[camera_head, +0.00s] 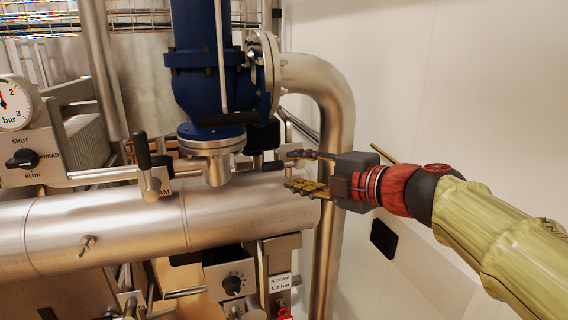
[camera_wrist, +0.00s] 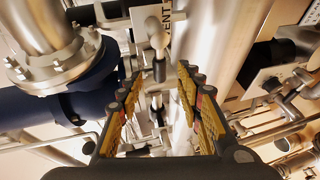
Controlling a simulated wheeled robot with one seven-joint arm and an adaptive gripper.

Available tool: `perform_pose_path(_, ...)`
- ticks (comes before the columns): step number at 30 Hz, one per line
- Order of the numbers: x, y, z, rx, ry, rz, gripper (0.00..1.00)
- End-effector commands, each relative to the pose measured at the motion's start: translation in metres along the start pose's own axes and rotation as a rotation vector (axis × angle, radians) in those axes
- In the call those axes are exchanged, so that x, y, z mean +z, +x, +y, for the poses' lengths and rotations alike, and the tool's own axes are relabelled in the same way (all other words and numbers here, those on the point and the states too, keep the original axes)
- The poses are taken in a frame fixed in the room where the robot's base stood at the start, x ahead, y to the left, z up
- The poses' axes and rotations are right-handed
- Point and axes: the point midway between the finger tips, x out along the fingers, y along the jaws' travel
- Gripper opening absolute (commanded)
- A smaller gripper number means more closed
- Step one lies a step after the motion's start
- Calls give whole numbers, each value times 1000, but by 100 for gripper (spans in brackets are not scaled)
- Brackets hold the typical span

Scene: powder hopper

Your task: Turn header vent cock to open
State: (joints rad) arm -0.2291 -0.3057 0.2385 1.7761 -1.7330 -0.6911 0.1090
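The header vent cock (camera_wrist: 157,42) shows in the wrist view as a pale metal knob with a short dark-gripped lever (camera_wrist: 159,70), beside a plate lettered VENT (camera_wrist: 168,18). In the head view a small dark handle (camera_head: 272,166) sits on top of the steel header pipe (camera_head: 110,226), just left of my fingertips. My gripper (camera_head: 298,170) is open, with its yellow-padded fingers pointing left toward that handle. In the wrist view the lever lies between and beyond the fingers (camera_wrist: 160,82). I see no clear contact. The cock's base is partly hidden.
A blue valve body (camera_head: 212,75) with flanges stands above the header. A bent steel pipe (camera_head: 335,110) runs down behind my gripper. A black-handled lever (camera_head: 145,160) stands farther left, with a selector panel (camera_head: 30,158) and gauge (camera_head: 14,103).

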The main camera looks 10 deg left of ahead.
Motion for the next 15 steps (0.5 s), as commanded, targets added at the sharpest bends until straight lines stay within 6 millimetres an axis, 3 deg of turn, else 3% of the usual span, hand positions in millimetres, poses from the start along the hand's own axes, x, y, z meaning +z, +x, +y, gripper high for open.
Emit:
perform_pose_path(5,-8,10,0,-2,8,28,36)
perform_pose_path(15,-9,60,0,-1,10,27,36)
